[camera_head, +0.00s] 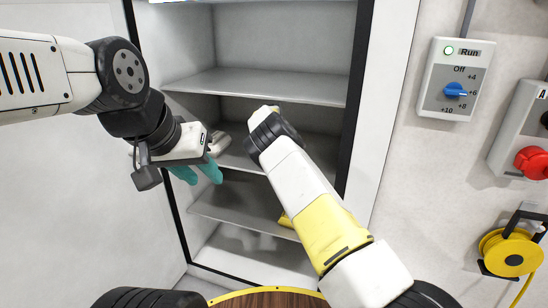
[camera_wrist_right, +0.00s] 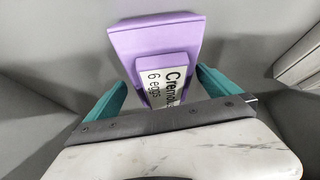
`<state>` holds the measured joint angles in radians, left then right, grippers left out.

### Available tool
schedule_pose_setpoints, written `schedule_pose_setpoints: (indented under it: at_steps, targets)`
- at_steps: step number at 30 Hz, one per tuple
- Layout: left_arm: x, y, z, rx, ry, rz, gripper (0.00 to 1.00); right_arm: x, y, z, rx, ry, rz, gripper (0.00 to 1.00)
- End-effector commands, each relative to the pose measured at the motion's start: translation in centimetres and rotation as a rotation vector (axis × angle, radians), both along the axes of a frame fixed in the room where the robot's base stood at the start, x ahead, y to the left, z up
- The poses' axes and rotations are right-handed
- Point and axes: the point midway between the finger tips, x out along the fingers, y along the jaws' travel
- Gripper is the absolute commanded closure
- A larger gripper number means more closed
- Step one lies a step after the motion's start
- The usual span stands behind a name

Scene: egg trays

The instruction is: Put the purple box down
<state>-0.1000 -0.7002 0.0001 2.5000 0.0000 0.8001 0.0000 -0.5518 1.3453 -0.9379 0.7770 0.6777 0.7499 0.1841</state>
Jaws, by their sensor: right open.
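The purple box (camera_wrist_right: 155,38) with a white "6 eggs" label is in the right wrist view, in front of a grey surface. My right gripper (camera_wrist_right: 161,84) is open, with one teal finger on each side of the box. A gap shows beside the left finger; contact at the right finger is unclear. The box's underside is hidden. In the head view my right arm reaches into the open cabinet and hides its gripper and the box. My left gripper (camera_head: 197,173) is open and empty, in front of the cabinet's left side.
The cabinet has several grey shelves (camera_head: 255,86). A control box (camera_head: 455,79) and a yellow reel (camera_head: 510,252) are on the right wall. A brown round top (camera_head: 268,300) is at the bottom edge.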

Motion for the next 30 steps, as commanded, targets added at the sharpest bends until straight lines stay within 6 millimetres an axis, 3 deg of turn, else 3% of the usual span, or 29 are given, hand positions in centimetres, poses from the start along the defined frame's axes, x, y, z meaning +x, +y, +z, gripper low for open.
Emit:
schedule_pose_setpoints:
  at_steps: [18, 24, 30]
  targets:
    - [0.0, 0.0, 0.0, 0.000, 0.000, 0.000, 0.64, -8.8, 1.5, -0.1, -0.001, 0.004, 0.004, 0.00]
    - [0.0, 0.0, 0.0, 0.000, 0.000, 0.000, 0.64, -10.5, 1.7, 0.0, 0.000, 0.001, 0.002, 0.00]
    - [0.0, 0.0, 0.0, 0.000, 0.000, 0.000, 0.64, -11.9, -0.3, 2.1, 0.050, 0.025, -0.028, 0.00]
